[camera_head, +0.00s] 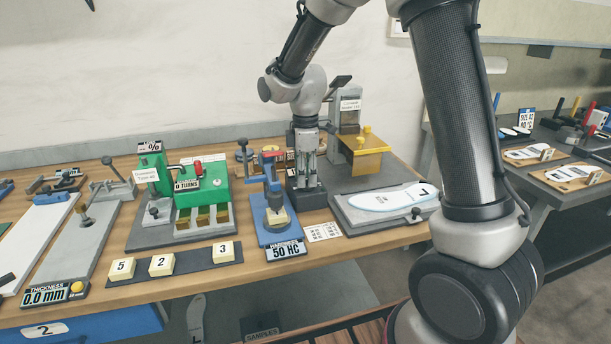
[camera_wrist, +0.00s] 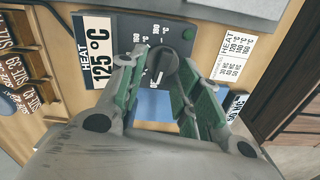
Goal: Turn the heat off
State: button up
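The heat control is a dark panel with a round dark grey knob (camera_wrist: 163,62). A pale pointer mark shows at the knob's lower edge, and small temperature labels ring it. The heat display (camera_wrist: 97,52) left of the knob reads 125 °C. My gripper (camera_wrist: 161,60) is open over the panel, with one green-padded finger on each side of the knob. A small gap shows on the left; contact on the right is unclear. In the head view my gripper (camera_head: 306,172) points straight down over the dark control unit, and the knob is hidden there.
A printed heat card (camera_wrist: 236,50) lies right of the knob. In the head view, a blue hardness tester (camera_head: 280,228) stands close left, a press with a yellow plate (camera_head: 365,155) behind right, and a white insole plate (camera_head: 385,205) right.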

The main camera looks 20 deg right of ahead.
notch_tip(320, 180, up, 12)
jog(key=shift+f, duration=0.2)
dwell(0.4)
jog(key=s+d+r+m+t, duration=0.2)
jog(key=s+d+m, duration=0.5)
jog(key=s, duration=0.6)
jog(key=s+d+r+m+t, duration=0.2)
jog(key=s+d+m, duration=0.6)
jog(key=s, duration=0.5)
jog(key=shift+s+d+r+m, duration=0.25)
jog(key=shift+s+d+m, duration=0.05)
jog(key=shift+m, duration=0.3)
